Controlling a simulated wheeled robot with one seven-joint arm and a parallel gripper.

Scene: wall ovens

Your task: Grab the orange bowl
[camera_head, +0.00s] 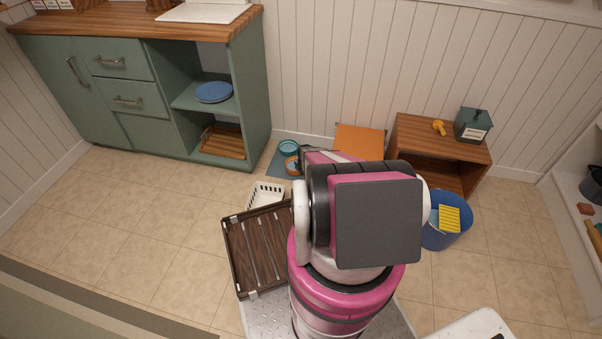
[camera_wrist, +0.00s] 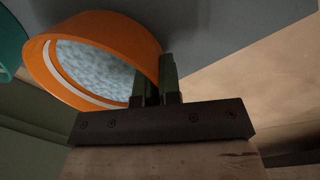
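The orange bowl (camera_head: 292,166) is on the floor side of the room, on a blue-grey mat, partly hidden behind my arm in the head view. In the wrist view the orange bowl (camera_wrist: 115,35) fills the upper left, with a speckled grey-blue inside. My gripper (camera_wrist: 157,78) is at its right-hand rim, one dark green finger on the inner side and one on the outer side. The fingers are close together with the bowl's wall between them. My gripper is hidden by the arm in the head view.
A teal bowl (camera_head: 288,147) stands just beside the orange bowl. A white basket (camera_head: 265,195) and a dark slatted wooden crate (camera_head: 258,250) are near my arm's left. A wooden cube shelf (camera_head: 440,145) and a blue bin (camera_head: 440,232) stand at right. The left floor is clear.

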